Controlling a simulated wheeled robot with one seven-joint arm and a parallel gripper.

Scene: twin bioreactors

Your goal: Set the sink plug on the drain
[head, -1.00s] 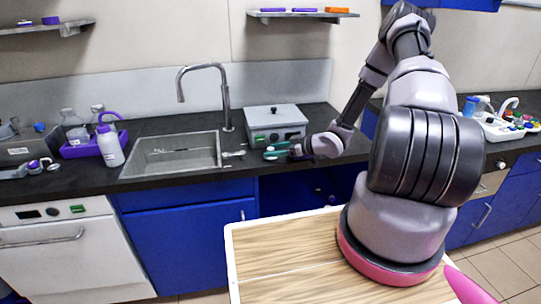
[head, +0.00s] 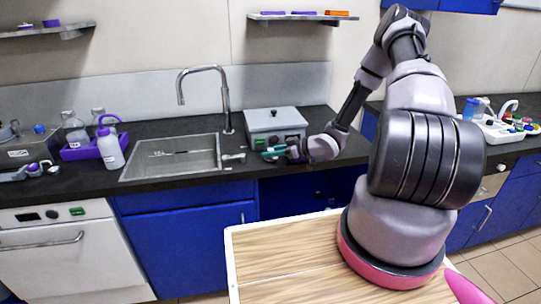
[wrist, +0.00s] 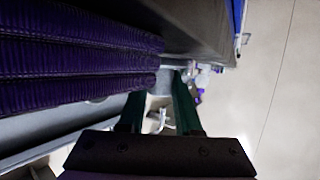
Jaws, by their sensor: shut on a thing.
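My gripper (head: 272,154) is at the counter, right of the sink and in front of the grey box, with its teal fingers close together. In the wrist view the two dark green fingers (wrist: 158,95) reach forward, with a small grey rounded thing between their tips, which I take to be the sink plug (wrist: 158,82). It is too small and dark to make out well, and the fingers hide it in the head view. The metal sink (head: 170,172) is left of my gripper. Its drain cannot be made out clearly.
A tall faucet (head: 226,100) stands behind the sink. A small metal fitting (head: 233,157) lies between the sink and my gripper. The grey box (head: 275,122) is close behind my gripper. A purple-capped bottle (head: 110,150) and purple tray (head: 80,152) stand left of the sink.

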